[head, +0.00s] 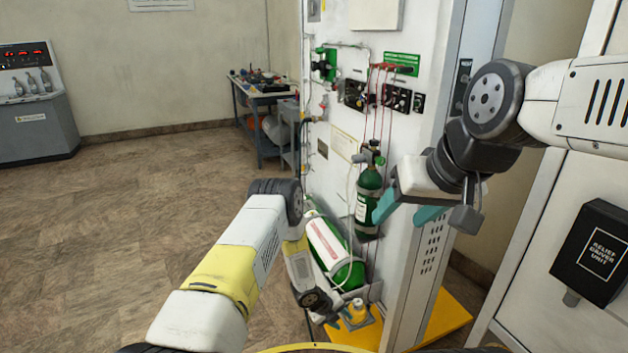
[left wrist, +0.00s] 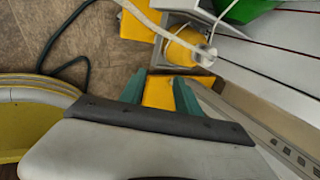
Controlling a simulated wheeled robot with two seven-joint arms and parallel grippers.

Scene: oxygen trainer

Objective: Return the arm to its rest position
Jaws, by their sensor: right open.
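My left arm (head: 225,262) reaches in from the bottom left, bends at a dark elbow and points down toward the foot of the panel. In the left wrist view, my left gripper (left wrist: 160,92) has two teal fingers apart, with only a yellow surface seen beyond them. My right arm (head: 570,105) comes in from the right. Its gripper (head: 402,212) has teal fingers spread and empty. It appears in front of the panel's right post, just right of the upright green cylinder (head: 368,200); the depth gap is unclear.
The white panel (head: 345,110) carries gauges, valves and red lines. A green-and-white cylinder (head: 335,250) leans low beside my left forearm. A yellow bottle (head: 358,312) stands near the yellow base (head: 445,315). A black relief box (head: 598,250) is at right. The floor (head: 120,220) at left is clear.

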